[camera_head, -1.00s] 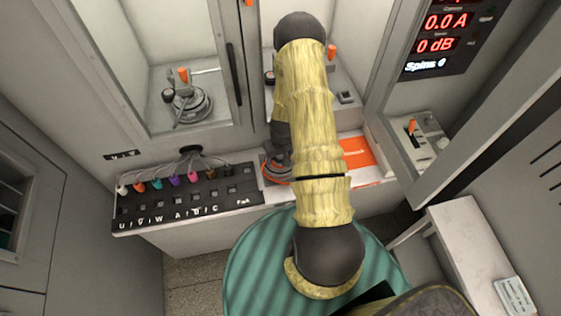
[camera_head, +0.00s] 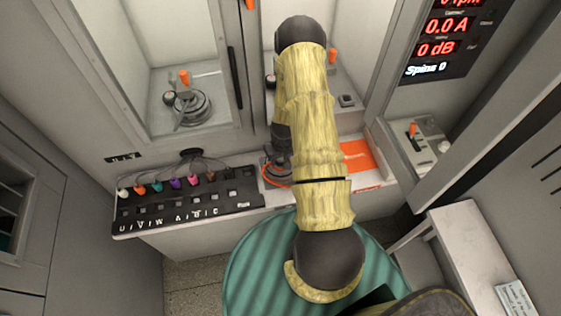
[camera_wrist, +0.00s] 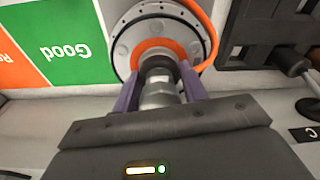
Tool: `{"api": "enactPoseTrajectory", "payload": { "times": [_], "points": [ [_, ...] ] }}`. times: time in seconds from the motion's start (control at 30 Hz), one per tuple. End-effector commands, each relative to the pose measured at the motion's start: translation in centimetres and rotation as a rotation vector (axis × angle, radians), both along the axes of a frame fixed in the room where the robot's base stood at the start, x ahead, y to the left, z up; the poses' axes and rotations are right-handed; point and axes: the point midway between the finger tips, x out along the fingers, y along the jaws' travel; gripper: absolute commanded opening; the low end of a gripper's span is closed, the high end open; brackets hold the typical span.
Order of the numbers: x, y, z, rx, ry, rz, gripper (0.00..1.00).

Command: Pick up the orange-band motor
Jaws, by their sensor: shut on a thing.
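The orange-band motor (camera_wrist: 196,19) is a round grey disc with bolts, an orange ring around its hub and an orange cable along its right side in the wrist view. My gripper (camera_wrist: 160,82) has its two purple fingers on either side of the motor's metal shaft, shut on it. In the head view the motor (camera_head: 277,182) shows only in part as an orange curve beside my arm. My arm covers most of the gripper there. I cannot tell whether the motor is clear of the surface.
A green Good panel (camera_wrist: 58,38) lies beside the motor, next to an orange panel (camera_wrist: 14,68). A black connector panel (camera_head: 190,203) with several coloured plugs is left of my arm. Cabinet walls and a tester chamber (camera_head: 185,108) stand behind. A white side table (camera_head: 465,245) is at right.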

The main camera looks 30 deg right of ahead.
Motion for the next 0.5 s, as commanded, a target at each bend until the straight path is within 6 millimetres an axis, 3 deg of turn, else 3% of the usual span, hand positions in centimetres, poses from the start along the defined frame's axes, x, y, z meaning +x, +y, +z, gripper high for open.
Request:
{"api": "enactPoseTrajectory", "payload": {
  "times": [0.27,0.5],
  "points": [
    [0.2,0.0,1.4,-0.003,-0.005,0.002,0.06],
    [0.2,0.0,4.3,-0.003,-0.007,0.003,0.06]
  ]
}}
